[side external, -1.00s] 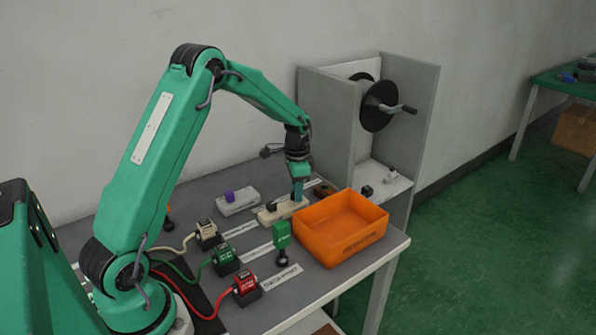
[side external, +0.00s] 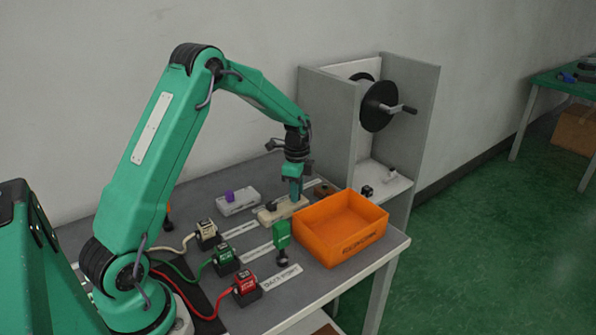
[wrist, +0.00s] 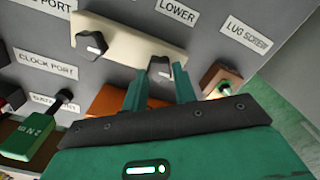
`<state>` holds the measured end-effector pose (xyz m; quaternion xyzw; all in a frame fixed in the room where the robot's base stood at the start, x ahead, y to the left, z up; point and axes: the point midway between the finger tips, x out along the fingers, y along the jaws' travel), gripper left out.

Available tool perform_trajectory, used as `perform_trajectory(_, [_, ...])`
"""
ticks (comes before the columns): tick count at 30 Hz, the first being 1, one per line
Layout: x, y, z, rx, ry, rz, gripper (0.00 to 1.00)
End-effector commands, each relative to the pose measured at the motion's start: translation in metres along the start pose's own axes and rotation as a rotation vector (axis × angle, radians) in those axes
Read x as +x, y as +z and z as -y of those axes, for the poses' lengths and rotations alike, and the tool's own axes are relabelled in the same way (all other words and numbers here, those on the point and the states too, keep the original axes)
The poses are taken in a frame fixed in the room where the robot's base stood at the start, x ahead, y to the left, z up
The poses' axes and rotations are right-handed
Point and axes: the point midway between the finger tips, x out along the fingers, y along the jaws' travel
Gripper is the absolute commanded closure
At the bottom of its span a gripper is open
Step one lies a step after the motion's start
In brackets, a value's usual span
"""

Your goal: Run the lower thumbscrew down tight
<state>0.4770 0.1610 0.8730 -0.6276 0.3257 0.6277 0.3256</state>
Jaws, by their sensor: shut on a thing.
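A cream block (side external: 268,217) lies on the grey bench, left of the orange bin. In the wrist view the block (wrist: 120,38) carries two dark thumbscrews with pale marks. The lower thumbscrew (wrist: 158,67) sits at the block's right end, by the LOWER label (wrist: 177,14). My gripper (wrist: 161,74) is shut on it, one finger on each side. The other thumbscrew (wrist: 94,44) stands free at the left end. In the side view my gripper (side external: 296,193) points down onto the block's right end, and its fingers hide the lower thumbscrew.
The orange bin (side external: 365,240) stands close to the right of my gripper. A brown block (wrist: 220,80) by the LUG SCREW label is near the right finger. A grey block with a purple knob (side external: 229,196) lies behind left. A grey cabinet (side external: 328,115) holds a reel with a crank.

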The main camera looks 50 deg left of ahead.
Motion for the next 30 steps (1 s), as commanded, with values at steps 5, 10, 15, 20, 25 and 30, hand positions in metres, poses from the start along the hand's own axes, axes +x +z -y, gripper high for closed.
perform_trajectory(5, [-0.001,0.0,0.0,0.002,-0.001,0.0,0.95])
perform_trajectory(10, [-0.001,0.0,0.0,0.001,-0.001,0.0,0.53])
perform_trajectory(15, [-0.001,0.0,0.0,0.0,-0.001,0.0,0.51])
perform_trajectory(20, [-0.001,0.0,0.0,0.0,0.0,0.0,0.51])
perform_trajectory(25, [-0.008,0.0,0.001,0.0,-0.002,-0.001,0.51])
perform_trajectory(30, [-0.025,0.0,0.001,0.0,-0.003,-0.001,0.51])
